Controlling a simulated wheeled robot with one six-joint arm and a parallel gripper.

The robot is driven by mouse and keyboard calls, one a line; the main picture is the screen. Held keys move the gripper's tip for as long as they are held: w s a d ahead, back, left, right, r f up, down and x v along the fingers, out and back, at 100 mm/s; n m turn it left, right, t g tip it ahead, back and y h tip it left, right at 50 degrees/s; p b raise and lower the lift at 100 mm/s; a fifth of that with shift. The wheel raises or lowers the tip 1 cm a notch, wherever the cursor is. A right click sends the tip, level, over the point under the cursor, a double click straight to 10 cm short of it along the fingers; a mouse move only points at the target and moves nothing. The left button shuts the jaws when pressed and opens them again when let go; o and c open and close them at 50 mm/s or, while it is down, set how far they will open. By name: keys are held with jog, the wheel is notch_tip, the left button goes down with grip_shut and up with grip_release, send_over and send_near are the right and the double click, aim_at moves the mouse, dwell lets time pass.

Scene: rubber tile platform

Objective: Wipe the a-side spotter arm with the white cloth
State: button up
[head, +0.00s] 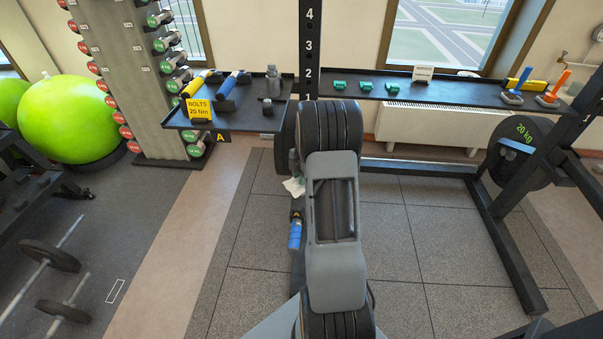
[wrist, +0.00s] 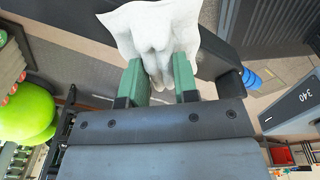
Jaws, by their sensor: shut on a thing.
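The white cloth (wrist: 145,28) is pinched between the green fingers of my gripper (wrist: 160,78) in the wrist view and hangs spread beyond them. A small part of the cloth (head: 294,187) shows in the head view, left of my arm, which hides most of the gripper. The a-side spotter arm (wrist: 215,58) appears to be the dark bar close beside the cloth in the wrist view. In the head view its blue end (head: 295,236) and yellow A tag show below the cloth. I cannot tell whether cloth and bar touch.
A rack upright (head: 311,45) stands behind my arm. A shelf (head: 440,92) with clips and tools runs along the back. A 20 kg plate (head: 520,150) hangs at the right. The tiled floor (head: 430,240) right of my arm is clear.

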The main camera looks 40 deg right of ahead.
aim_at(299, 194)
jog(key=shift+s+a+f+b, duration=0.2)
jog(key=shift+s+a+b, duration=0.05)
jog(key=shift+s+a, duration=0.65)
jog(key=shift+s+a+f+b, duration=0.15)
jog(key=shift+s+a+b, duration=0.1)
jog(key=shift+s+a, duration=0.65)
jog(key=shift+s+a+f, duration=0.2)
jog(key=shift+s+a, duration=0.1)
jog(key=shift+s, duration=0.1)
jog(key=shift+r, duration=0.1)
jog(key=r+p, duration=0.1)
jog(key=r, duration=0.1)
jog(key=r+p, duration=0.3)
jog(key=r, duration=0.2)
jog(key=shift+s+a+p, duration=0.2)
jog(key=shift+a+p, duration=0.05)
jog(key=shift+p, duration=0.1)
grip_shut()
jog(key=shift+d, duration=0.1)
jog(key=shift+r, duration=0.1)
jog(key=shift+w, duration=0.1)
